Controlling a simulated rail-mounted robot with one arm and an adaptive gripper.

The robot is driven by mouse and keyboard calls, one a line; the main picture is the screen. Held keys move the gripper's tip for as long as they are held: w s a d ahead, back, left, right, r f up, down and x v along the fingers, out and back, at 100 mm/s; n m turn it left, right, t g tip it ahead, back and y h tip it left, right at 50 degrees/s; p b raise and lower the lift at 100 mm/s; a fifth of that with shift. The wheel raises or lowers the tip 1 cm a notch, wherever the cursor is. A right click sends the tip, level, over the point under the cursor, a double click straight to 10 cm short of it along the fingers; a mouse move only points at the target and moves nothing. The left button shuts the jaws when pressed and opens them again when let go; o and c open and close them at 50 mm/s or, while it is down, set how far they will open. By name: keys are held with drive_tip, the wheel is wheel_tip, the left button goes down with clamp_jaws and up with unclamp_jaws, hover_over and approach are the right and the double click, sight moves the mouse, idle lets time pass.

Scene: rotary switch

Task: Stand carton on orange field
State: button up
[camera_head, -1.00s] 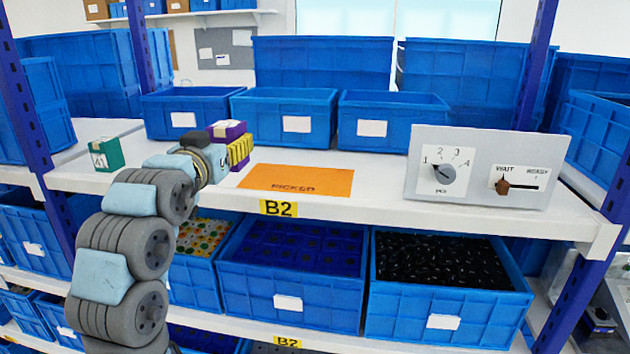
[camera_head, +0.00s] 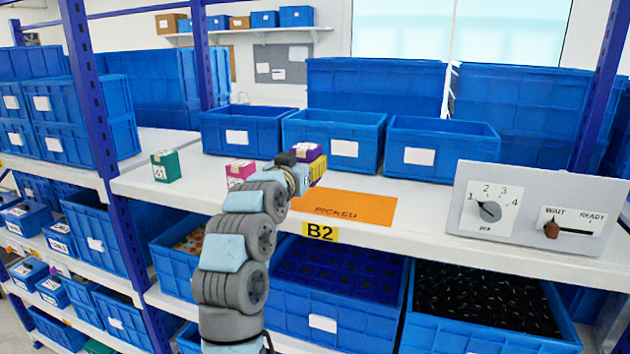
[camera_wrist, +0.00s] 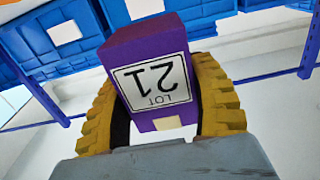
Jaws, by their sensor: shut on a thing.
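The purple carton (camera_head: 307,151) is held by my gripper (camera_head: 318,170), at the back left of the orange field (camera_head: 350,207) marked PICKED. In the wrist view the carton (camera_wrist: 145,45) sits between the yellow fingers of my gripper (camera_wrist: 155,80), with its LOT 21 label upside down in the picture. The fingers are shut on its sides. My arm and fingers hide the carton's lower part in the head view, so I cannot tell whether it touches the shelf. The visible part of the orange field is bare.
A green carton (camera_head: 165,167) and a pink carton (camera_head: 240,170) stand left on the white shelf. Blue bins (camera_head: 333,140) line the back. A panel with a rotary knob (camera_head: 489,211) and a WAIT/READY slider (camera_head: 551,229) stands right. The shelf between field and panel is clear.

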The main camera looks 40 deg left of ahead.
drive_tip(key=w+f, duration=0.1)
drive_tip(key=f, duration=0.1)
drive_tip(key=w+f+p, duration=0.1)
drive_tip(key=w+f, duration=0.1)
drive_tip(key=shift+w+a+f, duration=0.1)
drive_tip(key=shift+w+f, duration=0.05)
drive_tip(key=shift+f, duration=1.3)
drive_tip(key=shift+f, duration=0.1)
drive_tip(key=shift+f, duration=0.1)
drive_tip(key=o, duration=1.2)
drive_tip(key=shift+r, duration=0.2)
drive_tip(key=shift+b+v, duration=1)
drive_tip(key=shift+v, duration=5.05)
